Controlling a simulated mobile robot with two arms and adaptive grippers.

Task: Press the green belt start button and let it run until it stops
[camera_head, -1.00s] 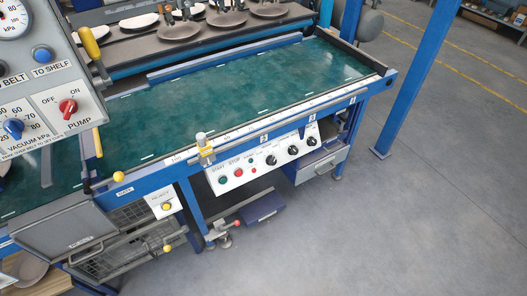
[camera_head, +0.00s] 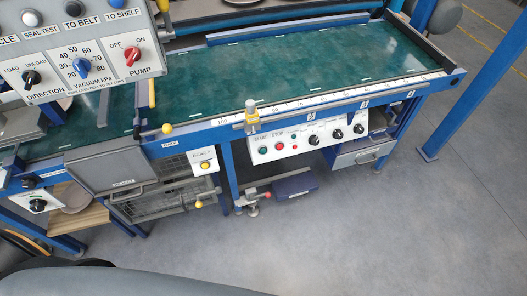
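The green start button (camera_head: 263,150) is on a white control panel (camera_head: 320,140) on the front rail of the belt frame, under the label START. The red stop button (camera_head: 279,146) is just to its right. The green belt (camera_head: 320,65) runs behind the rail and its visible part is bare. Whether it is running cannot be told. Neither of my grippers is in view, and nothing touches the start button.
A grey vacuum control box (camera_head: 105,75) hangs at the upper left. A yellow-topped stop (camera_head: 252,118) sits on the rail above the start button. A reject button panel (camera_head: 203,162) and wire basket (camera_head: 160,200) are lower left. A blue post (camera_head: 475,90) stands right; floor in front is clear.

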